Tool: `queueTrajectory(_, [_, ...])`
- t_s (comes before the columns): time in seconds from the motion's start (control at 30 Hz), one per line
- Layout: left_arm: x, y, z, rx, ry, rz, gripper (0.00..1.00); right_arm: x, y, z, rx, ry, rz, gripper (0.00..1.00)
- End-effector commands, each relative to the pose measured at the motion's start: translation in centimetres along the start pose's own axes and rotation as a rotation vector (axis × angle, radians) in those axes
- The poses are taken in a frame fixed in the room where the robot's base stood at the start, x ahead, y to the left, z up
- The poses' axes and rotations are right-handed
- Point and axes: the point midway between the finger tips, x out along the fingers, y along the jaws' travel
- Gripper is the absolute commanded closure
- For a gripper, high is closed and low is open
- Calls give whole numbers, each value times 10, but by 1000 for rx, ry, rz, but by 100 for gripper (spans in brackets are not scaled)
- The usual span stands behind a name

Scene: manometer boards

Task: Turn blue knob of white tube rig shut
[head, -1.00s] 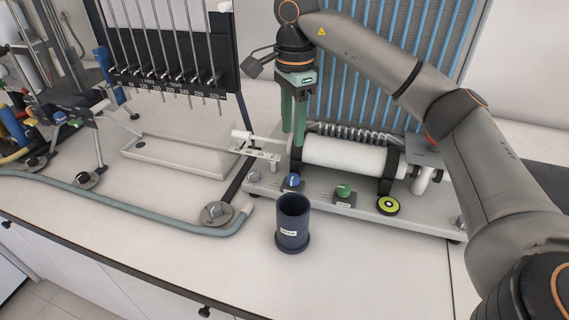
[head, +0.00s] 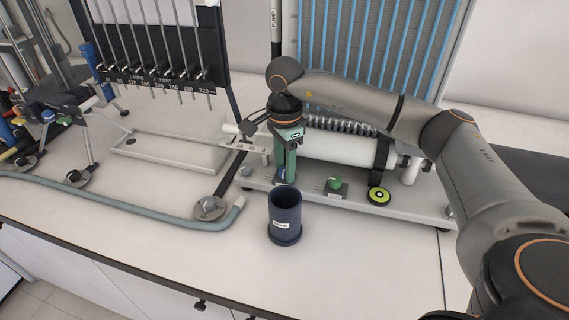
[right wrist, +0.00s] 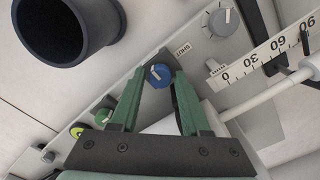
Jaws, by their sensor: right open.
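The white tube rig (head: 345,146) stands on the bench, a horizontal white tube on a pale base plate. Its blue knob (right wrist: 158,76) sits on the base and shows with a white mark between my right fingertips in the right wrist view. In the head view the blue knob (head: 279,175) is mostly hidden behind the fingers. My right gripper (head: 285,180) points down over it, open, with green fingers either side (right wrist: 160,84). I cannot tell whether they touch the knob. My left gripper is not in view.
A green knob (head: 334,183) and a yellow-green disc (head: 379,196) sit to the right on the same base. A dark blue cup (head: 285,218) stands in front. A grey hose (head: 120,205) and a white tray (head: 170,155) lie left.

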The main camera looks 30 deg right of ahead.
Motion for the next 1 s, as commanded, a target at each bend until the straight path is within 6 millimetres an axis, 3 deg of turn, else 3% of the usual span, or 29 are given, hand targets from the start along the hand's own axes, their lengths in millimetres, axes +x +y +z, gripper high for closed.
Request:
queueTrajectory(0.17, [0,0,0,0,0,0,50,0,0,0,0,0,0,56])
queueTrajectory(0.57, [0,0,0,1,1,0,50,0,0,0,0,0,1,100])
queueTrajectory(1.0, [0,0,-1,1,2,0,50,0,0,0,23,0,1,100])
